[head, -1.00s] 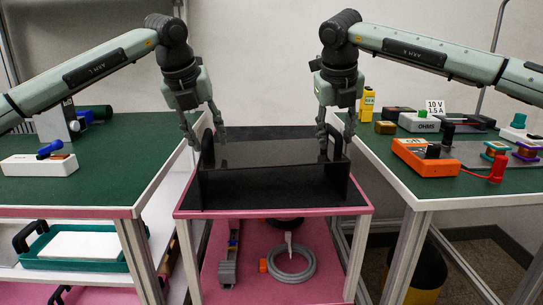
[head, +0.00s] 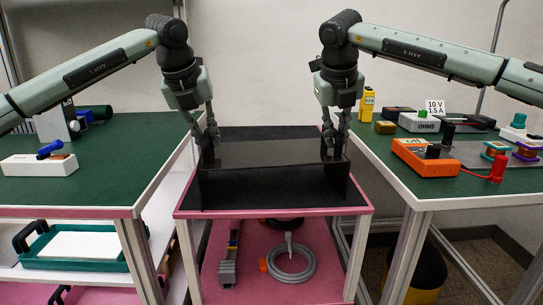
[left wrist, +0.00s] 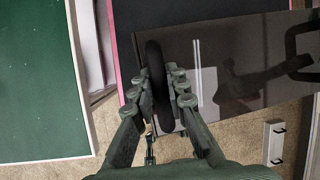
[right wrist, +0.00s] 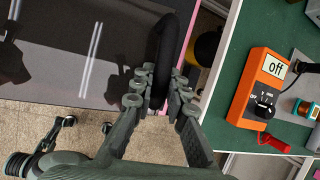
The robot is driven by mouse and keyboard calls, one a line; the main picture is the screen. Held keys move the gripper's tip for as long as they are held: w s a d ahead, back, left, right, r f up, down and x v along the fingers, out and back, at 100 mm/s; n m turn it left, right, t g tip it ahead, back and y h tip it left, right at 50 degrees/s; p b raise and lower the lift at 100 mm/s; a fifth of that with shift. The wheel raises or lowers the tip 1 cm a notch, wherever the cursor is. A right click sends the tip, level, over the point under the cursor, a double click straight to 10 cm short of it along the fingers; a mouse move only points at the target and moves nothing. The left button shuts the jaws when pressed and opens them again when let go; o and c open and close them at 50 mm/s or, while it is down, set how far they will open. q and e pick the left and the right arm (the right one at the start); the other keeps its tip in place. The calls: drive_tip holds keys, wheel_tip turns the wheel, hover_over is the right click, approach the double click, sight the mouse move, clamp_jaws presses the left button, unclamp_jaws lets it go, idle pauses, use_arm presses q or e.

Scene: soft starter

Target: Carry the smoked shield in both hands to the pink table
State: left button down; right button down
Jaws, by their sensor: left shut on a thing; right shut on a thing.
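The smoked shield (head: 272,188) is a dark, glossy, see-through box shape on the pink table (head: 272,212) in the middle of the head view. A black handle rises at each end of it. My left gripper (head: 207,138) is shut on its left handle (left wrist: 158,85). My right gripper (head: 336,138) is shut on its right handle (right wrist: 172,50). The shield's glossy top also shows in the left wrist view (left wrist: 240,60) and the right wrist view (right wrist: 90,50). The shield appears level and resting on the tabletop.
A green-topped table (head: 90,180) stands left with a white box (head: 40,165). Another green-topped table (head: 440,190) stands right, with an orange meter (head: 425,157) near its inner edge. A coiled grey hose (head: 290,264) lies on the shelf below the shield.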

use_arm(q)
drive_tip(key=shift+r, duration=0.1)
use_arm(e)
drive_tip(key=shift+r, duration=0.15)
